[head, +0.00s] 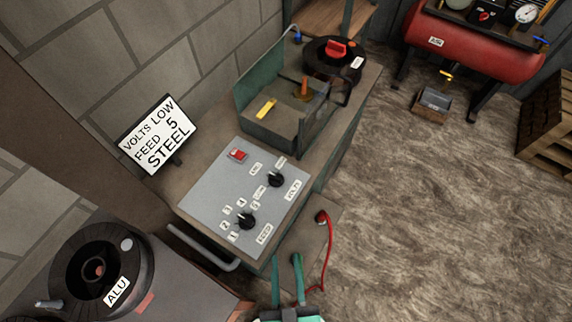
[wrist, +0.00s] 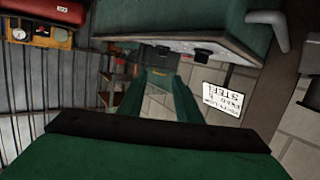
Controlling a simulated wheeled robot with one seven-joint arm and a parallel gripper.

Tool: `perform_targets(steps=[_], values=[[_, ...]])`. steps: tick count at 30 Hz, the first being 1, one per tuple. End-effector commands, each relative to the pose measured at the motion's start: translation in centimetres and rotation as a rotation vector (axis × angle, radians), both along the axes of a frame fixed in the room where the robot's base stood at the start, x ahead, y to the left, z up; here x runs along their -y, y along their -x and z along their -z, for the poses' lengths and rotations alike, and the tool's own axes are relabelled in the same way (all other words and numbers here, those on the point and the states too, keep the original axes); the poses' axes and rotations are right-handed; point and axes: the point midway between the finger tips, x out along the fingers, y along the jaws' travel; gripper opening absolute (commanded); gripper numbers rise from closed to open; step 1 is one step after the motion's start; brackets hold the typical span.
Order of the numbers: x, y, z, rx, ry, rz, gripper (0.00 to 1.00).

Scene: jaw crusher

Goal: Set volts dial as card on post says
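The white card (head: 157,133) on its post reads "VOLTS LOW, FEED 5, STEEL"; it also shows upside down in the wrist view (wrist: 226,102). The black volts dial (head: 276,180) sits on the sloping grey panel (head: 208,190), beside the VOLTS label. Small labels stand around it, one reading LOW at its left; its pointer is too small to read surely. The black feed dial (head: 246,221) is nearer, with numbered labels around it. My gripper (head: 286,262) is open and empty, its green fingers apart, in front of the panel's near edge and touching neither dial.
A red switch (head: 238,155) is on the panel's far side. A bent grey handle (head: 205,250) juts from the cabinet's near side. A red cable (head: 328,255) hangs right of my gripper. A reel marked ALU (head: 75,265) stands at lower left. The floor at right is largely free.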

Motion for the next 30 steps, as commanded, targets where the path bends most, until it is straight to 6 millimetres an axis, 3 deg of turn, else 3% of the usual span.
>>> perform_targets(steps=[8,14,21,30], values=[[5.3,-9.6,-0.9,0.086,0.168,0.007,0.31],[9.8,-16.8,-3.8,0.154,0.259,0.088,0.31],[14.8,-24.2,-9.5,0.247,0.299,0.241,0.31],[21.5,-30.1,-17.9,0.357,0.228,0.51,0.31]])
